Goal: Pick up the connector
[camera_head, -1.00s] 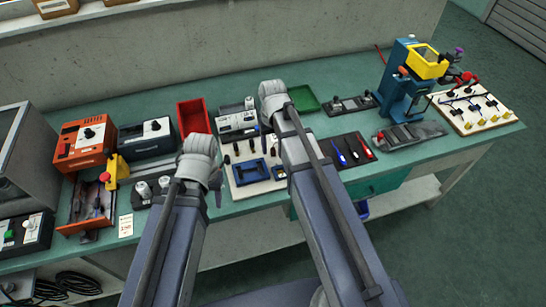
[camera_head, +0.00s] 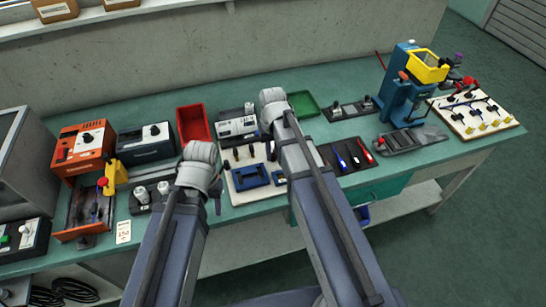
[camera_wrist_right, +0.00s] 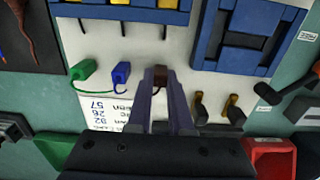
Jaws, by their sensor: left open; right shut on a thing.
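In the right wrist view, my right gripper (camera_wrist_right: 160,84) is shut on a small brown-red connector (camera_wrist_right: 160,74), held between its fingertips over the white board (camera_wrist_right: 170,50). To the left, a blue connector (camera_wrist_right: 121,72) and a green connector (camera_wrist_right: 83,69) lie on the board, apart from the fingers. In the head view, my left gripper (camera_head: 217,204) is mostly hidden by its own wrist, near the board's left edge. The right gripper's fingers are largely hidden behind its wrist in that view.
Blue holders (camera_wrist_right: 245,38) sit on the board beyond the connectors. A printed label (camera_wrist_right: 105,112) lies near the right fingers. A red bin (camera_head: 193,122) and green tray (camera_head: 302,104) stand behind. A blue press (camera_head: 398,90) stands at right.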

